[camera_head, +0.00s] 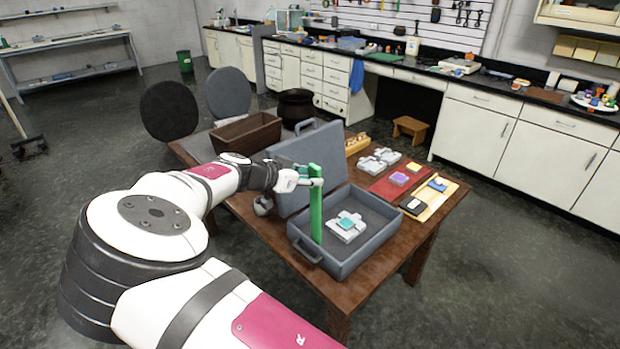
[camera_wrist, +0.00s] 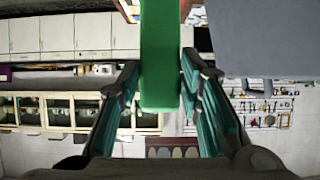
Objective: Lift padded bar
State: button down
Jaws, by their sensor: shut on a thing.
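A green bar, which I take to be the padded bar (camera_head: 316,215), stands upright above the left end of the open grey case (camera_head: 362,262). My gripper (camera_head: 310,182) is shut on the bar near its upper part. The wrist view shows the bar (camera_wrist: 160,55) between the two fingers of my gripper (camera_wrist: 158,85). The bar's lower end overlaps the case's near left part; I cannot tell whether it touches the case. A pale grey block piece with a teal top (camera_head: 347,226) lies in the case.
The grey case lid (camera_head: 300,150) stands up behind the bar, close to my gripper. A brown box (camera_head: 247,133) sits at the table's back left. A red mat (camera_head: 388,186) and a wooden tray (camera_head: 436,203) with small items lie to the right of the case.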

jog(key=shift+s+d+f, duration=0.1)
jog(key=shift+s+f, duration=0.1)
jog(key=shift+f, duration=0.15)
jog(key=c, duration=1.4)
grip_release()
jog(key=shift+o, duration=1.4)
jog(key=shift+w, duration=0.1)
jog(key=shift+r, duration=0.15)
jog(key=v, duration=1.2)
jog(key=shift+w+r, duration=0.1)
